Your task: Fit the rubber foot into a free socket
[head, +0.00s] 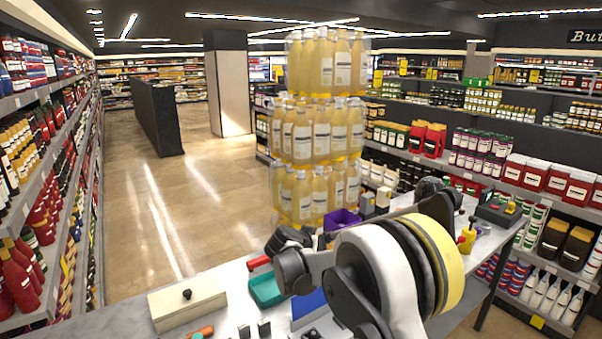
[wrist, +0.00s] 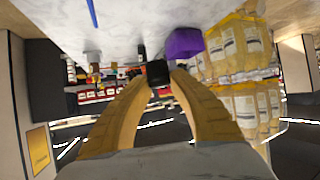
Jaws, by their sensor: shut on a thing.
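My gripper (wrist: 157,76) shows in the wrist view, its two tan fingers closed on a small dark block-like piece, which I take for the rubber foot (wrist: 157,71). In the head view my own arm covers much of the table, and I cannot make out the fingertips or the held foot. A cream block (head: 165,311) with a small black knob (head: 187,294) on top lies at the table's left end. I cannot make out a socket for certain.
The tabletop (head: 232,308) carries a green tray (head: 268,289), a blue piece (head: 308,303), an orange piece (head: 200,332), small black pieces (head: 264,327) and a purple bin (head: 342,218). Stacked bottles (head: 320,130) stand behind the table. Open floor (head: 170,220) lies left of them.

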